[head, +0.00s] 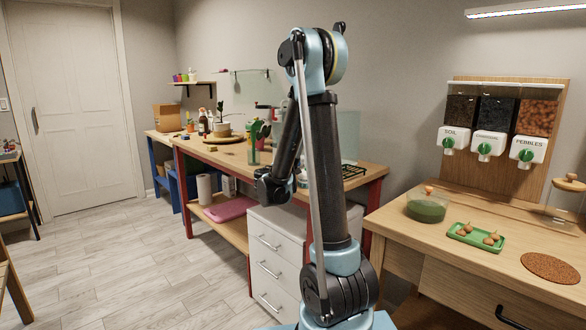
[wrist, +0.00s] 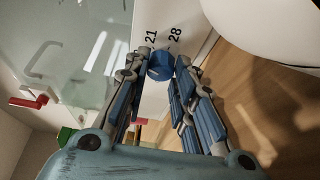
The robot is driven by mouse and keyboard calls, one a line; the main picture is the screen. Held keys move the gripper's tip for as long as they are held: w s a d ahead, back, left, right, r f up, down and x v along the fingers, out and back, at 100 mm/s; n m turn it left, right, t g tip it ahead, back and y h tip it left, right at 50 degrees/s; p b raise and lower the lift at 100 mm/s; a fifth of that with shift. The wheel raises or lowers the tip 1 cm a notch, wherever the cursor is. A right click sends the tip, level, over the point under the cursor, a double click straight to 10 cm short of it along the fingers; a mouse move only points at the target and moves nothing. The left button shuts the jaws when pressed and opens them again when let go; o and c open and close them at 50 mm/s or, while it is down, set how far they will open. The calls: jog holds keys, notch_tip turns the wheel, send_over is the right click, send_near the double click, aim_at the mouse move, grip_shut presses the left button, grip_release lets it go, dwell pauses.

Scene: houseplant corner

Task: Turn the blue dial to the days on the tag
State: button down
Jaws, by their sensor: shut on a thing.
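The blue dial (wrist: 160,66) is in the upper middle of the wrist view, on a pale panel (wrist: 196,30). The printed numbers 21 and 28 show beside it, 21 to the upper left and 28 to the upper right. My gripper (wrist: 163,62) is shut on the dial, with one finger on each side. The dial's pointer mark cannot be made out. No readable tag shows in either view. In the head view my arm stands in front of the bench, and the dial and my fingertips cannot be made out.
The wooden bench (head: 219,153) with red legs holds plants and bottles. White drawers (head: 272,262) stand below it. A red handle (wrist: 30,98) is at the left of the wrist view. A nearer table at right holds a green tray (head: 476,243) and a green bowl (head: 427,208).

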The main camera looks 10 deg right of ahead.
jog(key=shift+f, duration=0.1)
jog(key=c, duration=1.3)
grip_release()
jog(key=shift+a+f, duration=0.1)
jog(key=shift+c, duration=0.2)
jog(key=v, duration=1.1)
jog(key=shift+s+a, duration=0.25)
jog(key=shift+s, duration=0.1)
